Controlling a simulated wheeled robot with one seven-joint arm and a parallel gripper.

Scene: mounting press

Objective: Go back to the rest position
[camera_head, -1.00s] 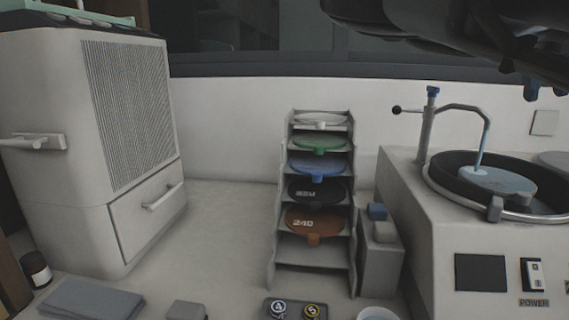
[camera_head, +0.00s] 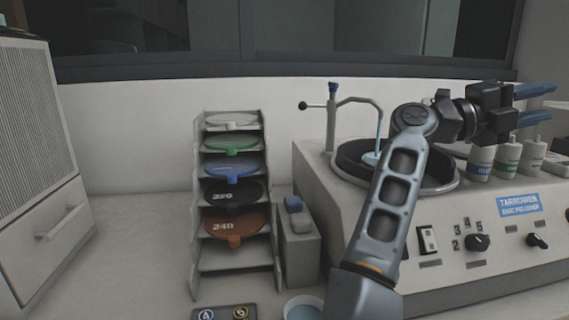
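My arm rises from the bottom of the head view, in front of the grey disc polisher (camera_head: 480,270). My gripper (camera_head: 545,103) is at the right, above the back of the polisher, and points right. Its two blue fingers are apart, with nothing seen between them. It is close above several white bottles in the picture; I cannot tell the exact gap. My forearm hides part of the polisher's bowl (camera_head: 350,152) and front panel.
A stepped rack (camera_head: 196,262) holds several coloured discs left of the polisher. A grey box (camera_head: 298,250) stands between them. A white cabinet (camera_head: 70,215) is at far left. A tray (camera_head: 207,312) and a water bowl (camera_head: 303,308) lie in front.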

